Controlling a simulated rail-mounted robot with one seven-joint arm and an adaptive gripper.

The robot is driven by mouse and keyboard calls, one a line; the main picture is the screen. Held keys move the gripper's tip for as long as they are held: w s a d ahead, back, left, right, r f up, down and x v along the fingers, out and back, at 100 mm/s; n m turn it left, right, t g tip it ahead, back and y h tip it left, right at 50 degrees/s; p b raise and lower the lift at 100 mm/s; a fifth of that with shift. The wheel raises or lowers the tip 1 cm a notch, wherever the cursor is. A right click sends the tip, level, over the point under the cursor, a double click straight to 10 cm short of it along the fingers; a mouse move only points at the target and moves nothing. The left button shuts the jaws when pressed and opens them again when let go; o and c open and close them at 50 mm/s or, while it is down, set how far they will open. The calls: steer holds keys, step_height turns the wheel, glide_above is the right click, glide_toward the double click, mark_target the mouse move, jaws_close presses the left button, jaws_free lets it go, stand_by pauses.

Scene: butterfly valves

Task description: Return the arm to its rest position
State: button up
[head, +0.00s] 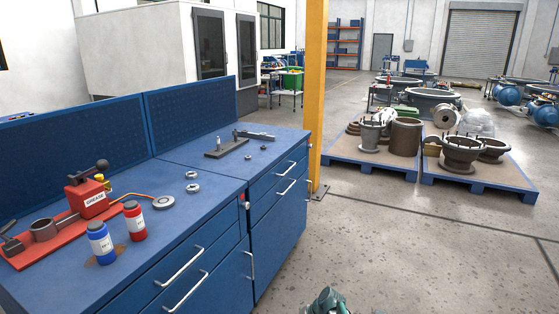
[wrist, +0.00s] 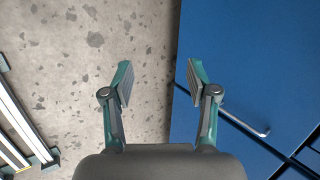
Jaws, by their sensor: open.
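My gripper (wrist: 159,82) shows in the wrist view with its two green and grey fingers spread apart and nothing between them. Below the fingers are the speckled concrete floor (wrist: 60,50) and, on the right, the blue workbench (wrist: 255,50) with a metal drawer handle. In the head view a small green and dark part of my arm (head: 328,302) shows at the bottom edge, in front of the bench; the fingers cannot be made out there.
The blue workbench (head: 190,262) fills the left. On it are a red grease unit (head: 87,197), a blue bottle (head: 101,243), a red bottle (head: 134,221) and metal rings. A yellow post (head: 316,100) stands behind. Pallets with castings (head: 480,180) are at right; the floor between is clear.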

steer(key=s+d+f+n+g+h+p, duration=0.1)
steer(key=s+d, duration=0.3)
steer(key=s, duration=1.1)
steer(key=s+d+f+n+g+h+p, duration=0.1)
steer(key=s+d+f+g+h+p, duration=0.1)
steer(key=s, duration=1.4)
steer(key=s+d+f+n+g+h+p, duration=0.1)
steer(key=s+d+g+h+p, duration=0.3)
steer(key=s, duration=1.2)
steer(key=shift+d+f+n+g+p, duration=0.3)
steer(key=shift+d+f+n+p, duration=0.15)
steer(key=shift+d, duration=0.55)
